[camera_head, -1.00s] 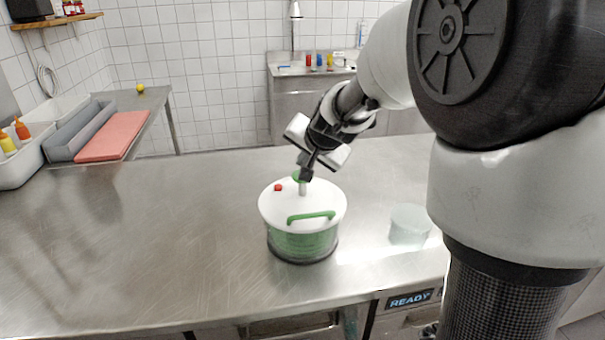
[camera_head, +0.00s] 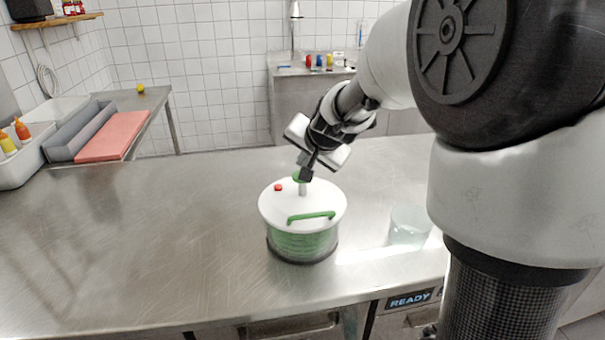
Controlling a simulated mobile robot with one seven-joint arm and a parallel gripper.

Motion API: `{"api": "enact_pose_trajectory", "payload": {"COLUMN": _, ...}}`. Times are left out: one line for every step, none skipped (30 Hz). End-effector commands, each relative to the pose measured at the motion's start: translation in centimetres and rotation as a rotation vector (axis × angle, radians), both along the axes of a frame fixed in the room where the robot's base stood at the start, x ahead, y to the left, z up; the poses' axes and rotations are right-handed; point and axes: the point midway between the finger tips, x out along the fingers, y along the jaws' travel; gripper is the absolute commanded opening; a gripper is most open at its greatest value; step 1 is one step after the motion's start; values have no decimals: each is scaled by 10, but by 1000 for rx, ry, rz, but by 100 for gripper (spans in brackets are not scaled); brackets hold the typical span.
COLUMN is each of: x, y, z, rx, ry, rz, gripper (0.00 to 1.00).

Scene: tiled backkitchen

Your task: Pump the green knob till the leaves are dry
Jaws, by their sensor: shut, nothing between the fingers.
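The salad spinner (camera_head: 303,247) stands upright on the steel counter, with a white lid and a clear body showing green inside. On its lid are a green handle bar (camera_head: 311,216), a small red button (camera_head: 278,187) and a pale upright stem (camera_head: 303,189) topped by the green knob (camera_head: 297,177). My gripper (camera_head: 305,177) is shut, pointing down at the knob from above and hiding much of it. I cannot tell whether the fingertips touch the knob. Whether the leaves inside are wet cannot be seen.
A translucent round container (camera_head: 408,226) stands on the counter to the right of the spinner, near my arm. The steel counter (camera_head: 130,240) is clear to the left. A red cutting board (camera_head: 113,136), a grey tray and sauce bottles sit at the back left.

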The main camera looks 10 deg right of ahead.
Motion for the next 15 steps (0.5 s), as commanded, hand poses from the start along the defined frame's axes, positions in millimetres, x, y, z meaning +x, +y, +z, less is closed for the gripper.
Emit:
{"api": "enact_pose_trajectory", "payload": {"x": 0, "y": 0, "z": 0, "rx": 0, "ry": 0, "rz": 0, "gripper": 0}}
{"api": "enact_pose_trajectory", "payload": {"x": 0, "y": 0, "z": 0, "rx": 0, "ry": 0, "rz": 0, "gripper": 0}}
{"api": "enact_pose_trajectory", "payload": {"x": 0, "y": 0, "z": 0, "rx": 0, "ry": 0, "rz": 0, "gripper": 0}}
{"api": "enact_pose_trajectory", "payload": {"x": 0, "y": 0, "z": 0, "rx": 0, "ry": 0, "rz": 0, "gripper": 0}}
{"api": "enact_pose_trajectory", "payload": {"x": 0, "y": 0, "z": 0, "rx": 0, "ry": 0, "rz": 0, "gripper": 0}}
{"api": "enact_pose_trajectory", "payload": {"x": 0, "y": 0, "z": -1, "rx": 0, "ry": 0, "rz": 0, "gripper": 0}}
{"api": "enact_pose_trajectory", "payload": {"x": 0, "y": 0, "z": -2, "rx": 0, "ry": 0, "rz": 0, "gripper": 0}}
{"api": "enact_pose_trajectory", "payload": {"x": 0, "y": 0, "z": -3, "rx": 0, "ry": 0, "rz": 0, "gripper": 0}}
{"api": "enact_pose_trajectory", "payload": {"x": 0, "y": 0, "z": -4, "rx": 0, "ry": 0, "rz": 0, "gripper": 0}}
{"api": "enact_pose_trajectory", "payload": {"x": 0, "y": 0, "z": -5, "rx": 0, "ry": 0, "rz": 0, "gripper": 0}}
{"api": "enact_pose_trajectory", "payload": {"x": 0, "y": 0, "z": -6, "rx": 0, "ry": 0, "rz": 0, "gripper": 0}}
{"api": "enact_pose_trajectory", "payload": {"x": 0, "y": 0, "z": -8, "rx": 0, "ry": 0, "rz": 0, "gripper": 0}}
{"api": "enact_pose_trajectory", "payload": {"x": 0, "y": 0, "z": -9, "rx": 0, "ry": 0, "rz": 0, "gripper": 0}}
{"api": "enact_pose_trajectory", "payload": {"x": 0, "y": 0, "z": -9, "rx": 0, "ry": 0, "rz": 0, "gripper": 0}}
{"api": "enact_pose_trajectory", "payload": {"x": 0, "y": 0, "z": -9, "rx": 0, "ry": 0, "rz": 0, "gripper": 0}}
